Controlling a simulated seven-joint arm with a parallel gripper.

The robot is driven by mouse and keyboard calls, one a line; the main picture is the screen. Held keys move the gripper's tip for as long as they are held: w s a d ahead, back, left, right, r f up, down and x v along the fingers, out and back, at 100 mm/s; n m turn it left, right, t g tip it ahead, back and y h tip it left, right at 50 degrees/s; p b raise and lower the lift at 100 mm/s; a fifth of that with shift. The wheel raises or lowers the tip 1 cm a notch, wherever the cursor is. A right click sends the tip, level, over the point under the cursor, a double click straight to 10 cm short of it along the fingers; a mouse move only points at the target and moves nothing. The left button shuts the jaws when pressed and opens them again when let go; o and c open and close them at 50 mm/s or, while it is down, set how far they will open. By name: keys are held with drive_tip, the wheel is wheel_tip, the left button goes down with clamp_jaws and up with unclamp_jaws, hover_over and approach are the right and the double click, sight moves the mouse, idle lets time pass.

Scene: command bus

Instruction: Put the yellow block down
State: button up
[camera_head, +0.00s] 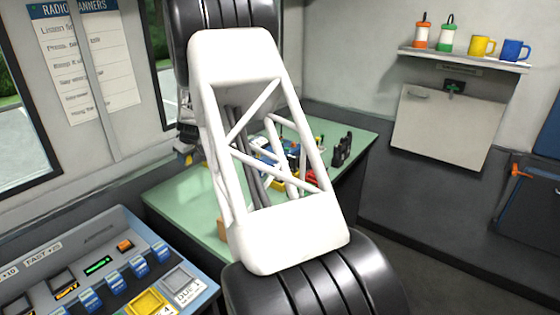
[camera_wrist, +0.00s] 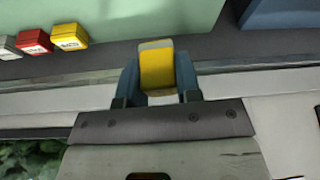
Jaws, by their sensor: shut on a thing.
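The yellow block (camera_wrist: 156,68) is between the two blue-grey fingers of my gripper (camera_wrist: 157,80) in the wrist view. My gripper is shut on it, and its upper end sticks out past the fingertips. In the head view my white arm link covers the middle of the picture. A small yellow patch (camera_head: 187,158) shows left of the link, by dark parts, too small to tell surely as the held block. Whether the block touches anything beneath it cannot be told.
The green table (camera_head: 175,205) holds several small things, partly hidden by my arm, and a black item (camera_head: 342,150). A control console (camera_head: 110,270) stands at the lower left. In the wrist view, red (camera_wrist: 35,41) and yellow (camera_wrist: 70,37) labelled pieces lie at the left.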

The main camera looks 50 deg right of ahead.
drive_tip(key=s+d+m, duration=0.1)
drive_tip(key=s+d, duration=0.2)
drive_tip(key=d, duration=0.7)
drive_tip(key=shift+h, duration=0.3)
drive_tip(key=f, duration=0.5)
drive_tip(key=shift+w+a+f, duration=0.15)
drive_tip(key=shift+w+f, duration=0.05)
drive_tip(key=shift+w, duration=0.05)
drive_tip(key=shift+f, duration=2.5)
drive_tip(key=shift+f, duration=0.1)
drive_tip(key=shift+f, duration=2.4)
drive_tip(key=shift+f, duration=0.15)
